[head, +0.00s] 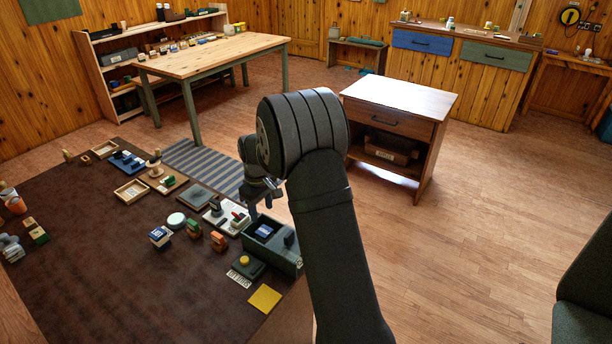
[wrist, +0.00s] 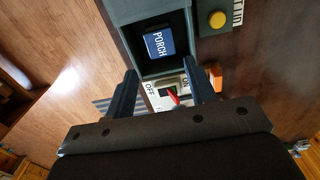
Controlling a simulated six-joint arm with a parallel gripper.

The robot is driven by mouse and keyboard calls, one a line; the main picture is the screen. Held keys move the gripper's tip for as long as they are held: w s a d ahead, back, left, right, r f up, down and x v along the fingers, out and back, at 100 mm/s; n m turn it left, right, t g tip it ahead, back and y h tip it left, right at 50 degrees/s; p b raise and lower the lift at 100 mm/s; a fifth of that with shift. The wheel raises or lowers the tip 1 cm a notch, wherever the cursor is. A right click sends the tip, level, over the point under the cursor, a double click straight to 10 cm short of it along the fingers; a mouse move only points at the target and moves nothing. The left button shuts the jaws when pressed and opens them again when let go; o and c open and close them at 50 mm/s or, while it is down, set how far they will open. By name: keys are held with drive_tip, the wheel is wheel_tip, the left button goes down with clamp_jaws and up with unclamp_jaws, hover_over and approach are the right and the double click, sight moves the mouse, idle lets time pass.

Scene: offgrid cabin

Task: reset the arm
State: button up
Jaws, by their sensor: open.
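My gripper (head: 262,204) hangs over the near right part of the dark mat, partly hidden behind my own arm in the head view. In the wrist view its two fingers (wrist: 160,76) are spread apart with nothing held between them. Beyond the fingertips is an open grey-green box (head: 287,262) with a blue block marked PORCH (wrist: 159,43) inside. A light switch plate (wrist: 158,97) with a red lever and an OFF mark shows between the fingers. I cannot tell the exact height of the gripper above these.
A yellow button (wrist: 217,19) on a dark base sits beside the box. The brown mat (head: 110,250) holds several blocks, trays and a yellow square (head: 264,298). A wooden table (head: 208,58) and a drawer cabinet (head: 400,100) stand behind.

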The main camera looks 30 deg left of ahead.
sight(264, 231)
wheel_tip(264, 231, down, 12)
drive_tip(key=shift+r, duration=1.75)
